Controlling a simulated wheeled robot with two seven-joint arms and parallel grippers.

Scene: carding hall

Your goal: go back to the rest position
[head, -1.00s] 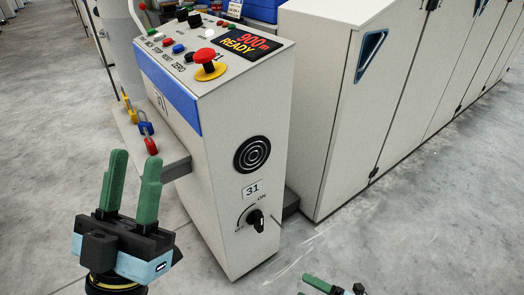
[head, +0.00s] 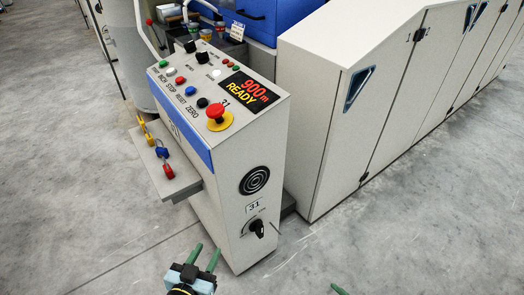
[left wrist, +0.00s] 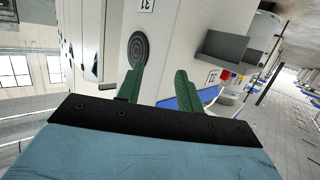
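My left gripper (head: 204,258) is low in the head view, in front of the control pedestal (head: 220,215). Its two green fingers stand apart with nothing between them. In the left wrist view the same gripper (left wrist: 158,88) shows its fingers spread and empty, with the pedestal's round speaker grille (left wrist: 138,48) beyond them. Of my right gripper only a green fingertip (head: 339,289) shows at the bottom edge of the head view; the rest is out of frame.
The pedestal carries a red emergency button (head: 215,111), a display reading 900m READY (head: 249,93) and a rotary switch (head: 257,227). A side shelf (head: 160,180) holds yellow, blue and red padlocks. Long machine cabinets (head: 318,120) stand at right. The grey floor in front is clear.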

